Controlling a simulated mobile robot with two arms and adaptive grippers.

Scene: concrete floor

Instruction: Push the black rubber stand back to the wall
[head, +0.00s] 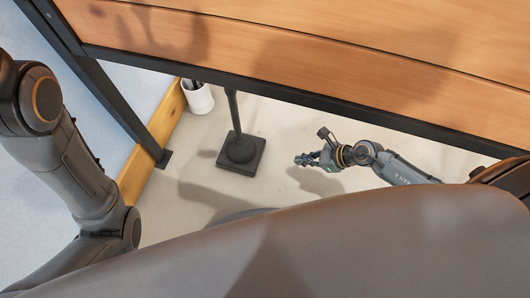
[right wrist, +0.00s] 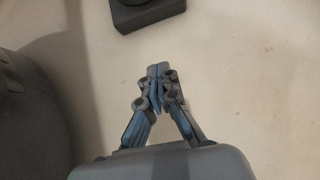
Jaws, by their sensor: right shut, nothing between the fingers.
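The black rubber stand (head: 241,153) has a square base with a rounded hub and an upright post, and it stands on the floor under the wooden table. The upper post is hidden by the table edge. Part of the base also shows at the top of the right wrist view (right wrist: 148,12). My right gripper (head: 303,159) is low over the floor, to the right of the stand and apart from it. Its fingers are shut with nothing between them in the right wrist view (right wrist: 157,72). My left arm comes in from the left, but its gripper is out of view.
A wooden table (head: 330,50) with a dark metal frame and leg (head: 125,110) covers the top. A white bin (head: 198,98) stands behind the stand, to its left. A wooden baseboard (head: 165,117) runs along the pale wall (head: 30,200). Floor between stand and baseboard is clear.

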